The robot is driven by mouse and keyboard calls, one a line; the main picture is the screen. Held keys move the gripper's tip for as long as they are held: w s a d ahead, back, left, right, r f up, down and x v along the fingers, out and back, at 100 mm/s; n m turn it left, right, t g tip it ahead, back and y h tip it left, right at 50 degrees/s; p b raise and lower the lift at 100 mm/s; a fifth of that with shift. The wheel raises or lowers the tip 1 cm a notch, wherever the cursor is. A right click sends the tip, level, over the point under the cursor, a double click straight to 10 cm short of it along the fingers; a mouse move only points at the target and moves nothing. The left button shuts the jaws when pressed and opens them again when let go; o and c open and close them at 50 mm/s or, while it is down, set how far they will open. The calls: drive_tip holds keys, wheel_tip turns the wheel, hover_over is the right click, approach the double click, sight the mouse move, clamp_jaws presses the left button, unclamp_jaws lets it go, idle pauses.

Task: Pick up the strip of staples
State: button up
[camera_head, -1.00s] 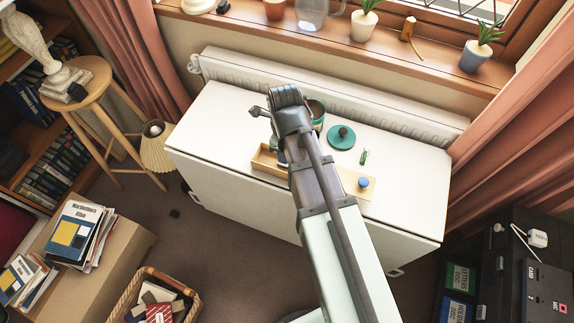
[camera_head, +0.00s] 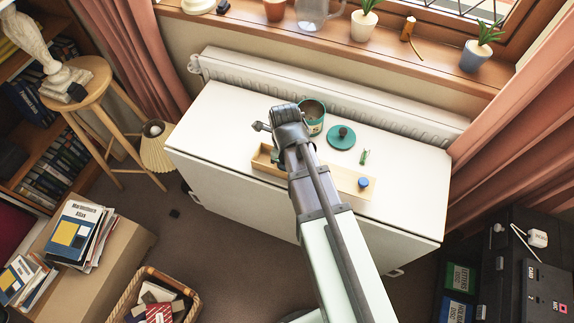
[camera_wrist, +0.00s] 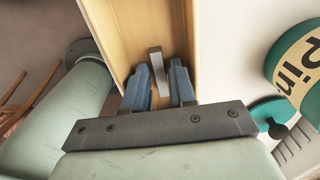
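The strip of staples (camera_wrist: 156,55) is a small silver-grey bar in the wooden tray (camera_wrist: 182,25), seen in the wrist view. My gripper (camera_wrist: 160,66) has two blue fingers pointing into the tray. The fingers are apart, one on each side of the strip's near part, and the strip's far end shows just beyond the fingertips. A narrow gap shows on the right side of the strip; contact on the left is hard to tell. In the head view the arm hides the fingers and the strip, while the tray (camera_head: 340,178) shows on both sides of the arm.
On the white cabinet (camera_head: 225,120), a teal pot (camera_head: 314,126) stands close behind the arm, with its teal lid (camera_head: 338,142) to the right. A small green item (camera_head: 364,157) lies nearby. A blue round object (camera_head: 363,183) is at the tray's right end. The cabinet's right side is clear.

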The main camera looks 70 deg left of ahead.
drive_tip(key=shift+c, duration=0.4)
clamp_jaws()
drive_tip(key=shift+r, duration=0.15)
